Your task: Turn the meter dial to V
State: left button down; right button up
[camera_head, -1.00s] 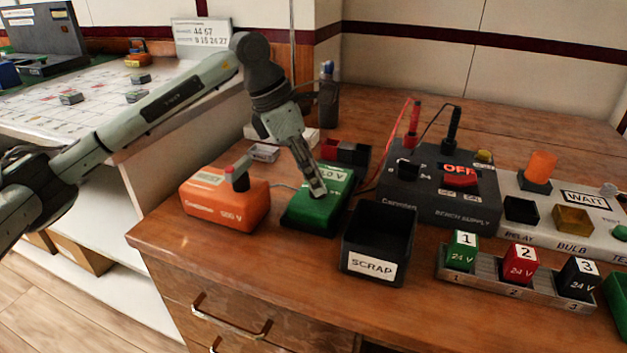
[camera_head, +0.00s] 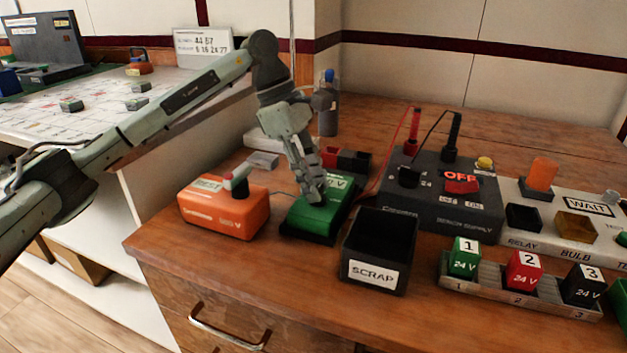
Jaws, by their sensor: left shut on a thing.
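The green meter (camera_head: 310,221) lies on the wooden bench, just behind and left of the scrap bin. Its display at the back edge is partly covered, with only "V" showing at its right end. My left gripper (camera_head: 315,194) points down onto the middle of the meter's top face and is shut. The fingers hide the dial, so its pointer and marks cannot be read. My right gripper is not in view.
An orange tester (camera_head: 228,212) stands close on the left. The black scrap bin (camera_head: 381,250) is close on the right. The bench supply (camera_head: 440,195), reading OFF, stands further right with red and black leads. Numbered 24 V blocks sit in a rack (camera_head: 487,283).

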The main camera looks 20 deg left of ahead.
pick_arm(q)
jog(key=c, duration=1.2)
grip_release()
jog(key=v, duration=1.2)
jog(key=shift+s, duration=0.1)
